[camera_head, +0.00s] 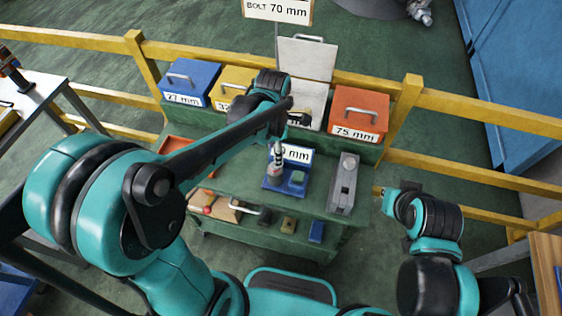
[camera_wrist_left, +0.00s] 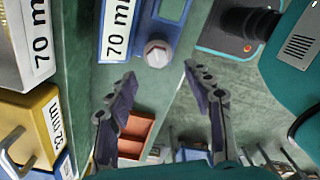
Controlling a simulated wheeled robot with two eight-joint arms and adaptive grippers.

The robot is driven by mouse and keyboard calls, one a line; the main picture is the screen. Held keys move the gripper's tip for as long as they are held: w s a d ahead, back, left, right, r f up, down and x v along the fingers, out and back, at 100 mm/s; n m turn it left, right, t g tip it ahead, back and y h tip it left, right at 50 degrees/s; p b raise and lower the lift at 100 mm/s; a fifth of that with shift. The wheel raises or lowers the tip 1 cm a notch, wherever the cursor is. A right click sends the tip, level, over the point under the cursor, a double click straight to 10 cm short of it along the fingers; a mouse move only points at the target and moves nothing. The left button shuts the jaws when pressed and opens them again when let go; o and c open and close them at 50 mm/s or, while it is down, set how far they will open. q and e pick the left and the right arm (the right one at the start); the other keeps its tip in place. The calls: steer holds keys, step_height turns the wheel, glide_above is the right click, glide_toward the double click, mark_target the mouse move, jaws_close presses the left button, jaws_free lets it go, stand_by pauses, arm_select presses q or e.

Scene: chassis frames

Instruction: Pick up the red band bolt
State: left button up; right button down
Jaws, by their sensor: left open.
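A silver bolt (camera_head: 278,160) stands upright in a blue holder (camera_head: 271,183) on the green cart, below a white 70 mm label. In the left wrist view its hexagonal head (camera_wrist_left: 157,53) shows from above; I cannot make out a red band. My left gripper (camera_wrist_left: 160,88) is open and empty, its two fingers spread apart, with the bolt head beyond the fingertips. In the head view the left gripper (camera_head: 297,118) is small and partly hidden at the end of the arm, in front of the open white box. My right arm is at the right; its jaws are unclear.
Blue (camera_head: 190,82), yellow (camera_head: 236,85) and orange 75 mm (camera_head: 359,112) boxes line the cart's back beside the open white box (camera_head: 313,100). A grey metal block (camera_head: 343,184) stands right of the holder. Yellow rails (camera_head: 455,112) run behind the cart.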

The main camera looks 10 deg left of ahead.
mark_target(275, 173)
arm_select(q)
steer(key=shift+w+f, duration=0.1)
steer(key=shift+f, duration=0.25)
step_height(275, 173, down, 7)
steer(key=b, duration=0.2)
steer(key=shift+w+a+f+b, duration=0.1)
steer(key=shift+w+f+b, duration=0.05)
steer(key=shift+b, duration=0.25)
steer(key=shift+c, duration=0.3)
jaws_close()
